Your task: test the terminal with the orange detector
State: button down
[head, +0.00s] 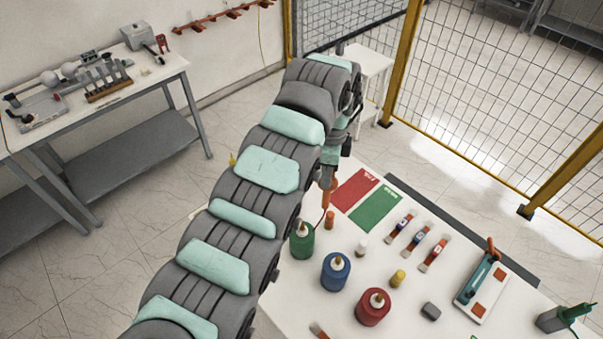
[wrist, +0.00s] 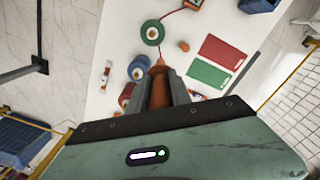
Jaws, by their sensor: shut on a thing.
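An orange detector (head: 326,195) is held upright between the two fingers of my gripper (head: 328,180), above the white table. In the wrist view the detector (wrist: 158,88) sits between the grey fingers, its narrow end pointing away from my wrist. Green (head: 301,240), blue (head: 335,272) and red (head: 372,308) bushings with light tops and terminals stand on the table. The detector is close behind the green one in the head view; I see no clear contact. In the wrist view the red bushing (wrist: 124,101) is partly hidden. Which terminal is meant cannot be told.
A red panel (head: 354,189) and a green panel (head: 376,211) lie right of my gripper. A small orange cylinder (head: 330,220), white and yellow pieces, striped parts and a teal lever device (head: 477,282) share the table (head: 300,300). A mesh fence stands behind.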

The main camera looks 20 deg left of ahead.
jog(key=s+a+m, duration=0.2)
jog(key=a+m, duration=0.3)
jog(key=m, duration=0.2)
jog(key=shift+s+a+f, duration=0.25)
jog(key=shift+a+f, duration=0.1)
jog(key=shift+f, duration=0.05)
jog(key=shift+w+a+f+b, duration=0.1)
jog(key=shift+b, duration=0.3)
jog(key=shift+f+b, duration=1.8)
jog(key=shift+f, duration=0.5)
jog(key=shift+f+b, duration=0.8)
jog(key=shift+f, duration=0.1)
jog(key=shift+f+b, duration=0.35)
jog(key=shift+f, duration=0.05)
dwell(0.3)
